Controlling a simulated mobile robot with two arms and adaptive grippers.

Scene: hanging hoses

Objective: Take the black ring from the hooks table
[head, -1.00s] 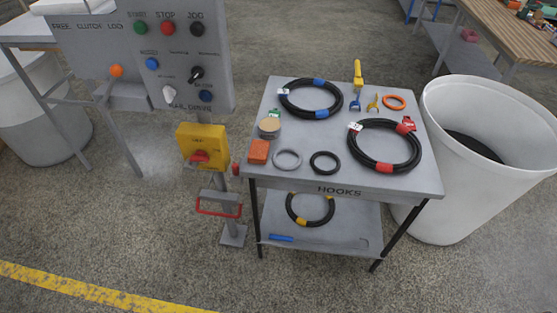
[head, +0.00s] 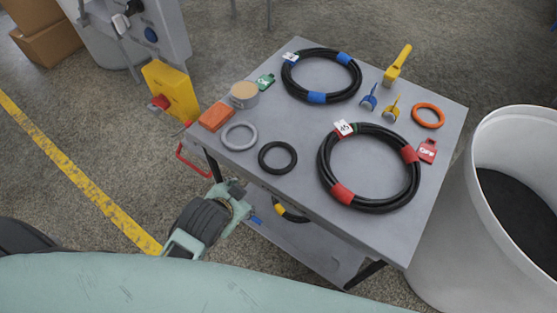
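The small plain black ring (head: 262,160) lies flat near the front edge of the grey hooks table (head: 300,205) in the head view. It sits to the right of a grey ring (head: 225,139), apart from it. A mint and black arm end, which seems to be my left gripper (head: 236,190), is in front of the table's front left edge, lower left of the black ring and not touching it. Its fingers are not clear, so I cannot tell whether it is open. My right gripper is not in view.
Hose coils with blue (head: 317,98) and red bands (head: 342,193) lie behind and right of the ring. An orange block (head: 216,117), a round tin (head: 244,96) and an orange ring (head: 415,115) are also on top. A white bin (head: 455,250) stands right.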

